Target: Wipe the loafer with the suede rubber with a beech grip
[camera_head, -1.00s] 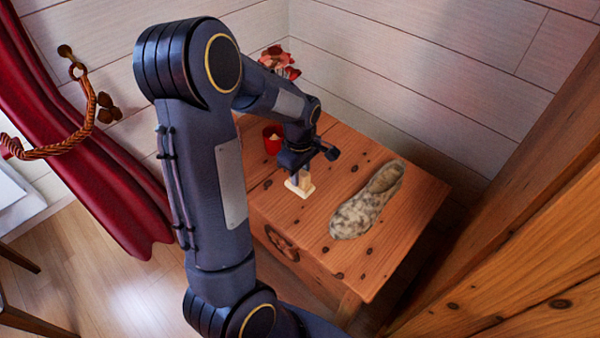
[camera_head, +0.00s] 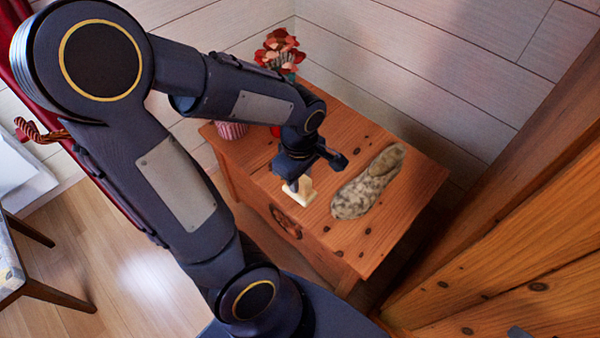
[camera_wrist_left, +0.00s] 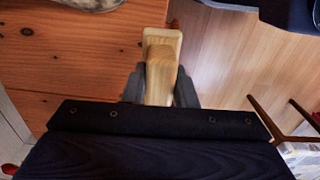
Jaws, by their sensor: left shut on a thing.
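The loafer (camera_head: 368,184), mottled grey and beige, lies on the wooden chest top (camera_head: 345,250). Its sole edge shows at the top left of the left wrist view (camera_wrist_left: 92,3). My left gripper (camera_head: 297,184) is shut on the suede rubber with a beech grip (camera_head: 304,193), a pale block with a wooden handle. In the left wrist view the rubber (camera_wrist_left: 161,60) sits between the two fingers (camera_wrist_left: 160,88). It is near the chest's front edge, left of the loafer and apart from it. I cannot tell whether it touches the top. My right gripper is not in view.
Red flowers (camera_head: 279,50) and a pink striped pot (camera_head: 231,130) stand at the back left of the chest. A wooden post and panel (camera_head: 500,240) rise close on the right. A chair (camera_head: 30,270) stands at the left.

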